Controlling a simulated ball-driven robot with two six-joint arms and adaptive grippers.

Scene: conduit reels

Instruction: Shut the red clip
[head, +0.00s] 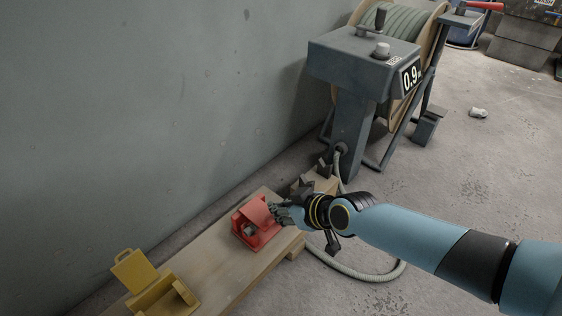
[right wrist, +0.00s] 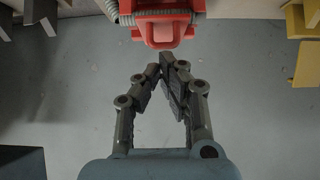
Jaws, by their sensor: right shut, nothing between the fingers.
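The red clip (head: 256,224) sits on the wooden board, its lid tilted up partway, with a grey piece of conduit inside. In the right wrist view the red clip (right wrist: 168,22) is at the top centre, with ribbed grey conduit running through it. My right gripper (head: 276,213) is at the clip's right side, close to the lid; I cannot tell whether it touches. In the right wrist view its fingertips (right wrist: 166,62) meet just below the clip, shut and empty. My left gripper is not in view.
A yellow clip (head: 160,288) with its lid raised stands on the wooden board (head: 205,262) at lower left. A grey machine (head: 362,62) with a display and a reel of conduit (head: 410,32) stands behind. Conduit loops on the floor (head: 375,276). A wall runs along the left.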

